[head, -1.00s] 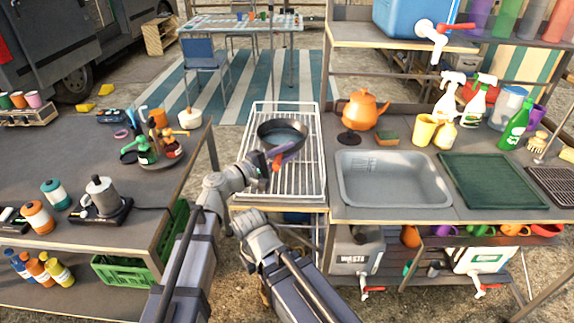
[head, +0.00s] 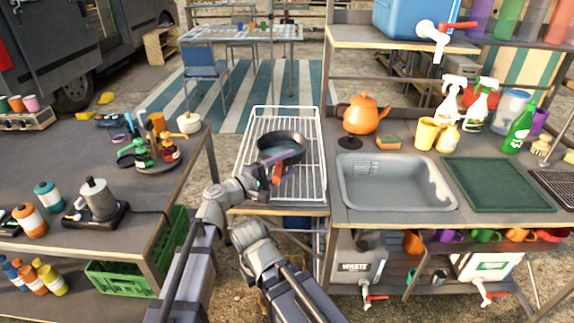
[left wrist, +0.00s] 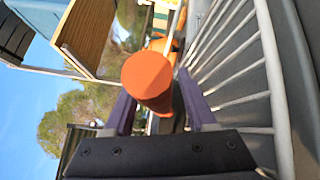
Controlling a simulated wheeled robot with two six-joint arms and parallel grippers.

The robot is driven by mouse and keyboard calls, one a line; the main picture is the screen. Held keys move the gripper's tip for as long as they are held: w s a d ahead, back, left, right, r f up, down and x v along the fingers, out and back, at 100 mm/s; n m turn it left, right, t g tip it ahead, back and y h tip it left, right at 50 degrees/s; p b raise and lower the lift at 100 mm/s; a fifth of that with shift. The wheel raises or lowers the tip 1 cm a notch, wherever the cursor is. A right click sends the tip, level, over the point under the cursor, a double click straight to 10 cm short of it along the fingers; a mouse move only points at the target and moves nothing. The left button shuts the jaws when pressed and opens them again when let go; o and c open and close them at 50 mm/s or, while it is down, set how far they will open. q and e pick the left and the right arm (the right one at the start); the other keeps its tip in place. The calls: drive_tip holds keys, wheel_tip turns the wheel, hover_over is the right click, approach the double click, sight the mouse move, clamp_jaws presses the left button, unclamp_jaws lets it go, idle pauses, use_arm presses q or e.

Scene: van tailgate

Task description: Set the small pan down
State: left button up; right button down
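The small pan (head: 282,142) is dark and round with an orange handle (head: 277,173). It sits level on the white wire rack (head: 308,190), its handle pointing toward me; it appears to touch the bars. My left gripper (head: 274,170) is at the handle, with its purple fingers on either side. In the left wrist view the orange handle end (left wrist: 148,82) stands between the two fingers (left wrist: 158,115), with narrow gaps beside it, so the gripper looks open around it. The pan's bowl is hidden there. My right arm shows low in the head view, but its fingertips do not.
An orange kettle (head: 367,114) and a grey sink (head: 395,182) are right of the rack. A green crate (head: 125,275) is below. The rack's far part is free.

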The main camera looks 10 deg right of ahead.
use_arm(q)
drive_tip(key=shift+r, duration=0.15)
drive_tip(key=shift+s+a, duration=0.15)
drive_tip(key=shift+a, duration=0.1)
drive_tip(key=v, duration=1.1)
drive_tip(key=shift+s+a, duration=0.1)
drive_tip(key=shift+a, duration=0.1)
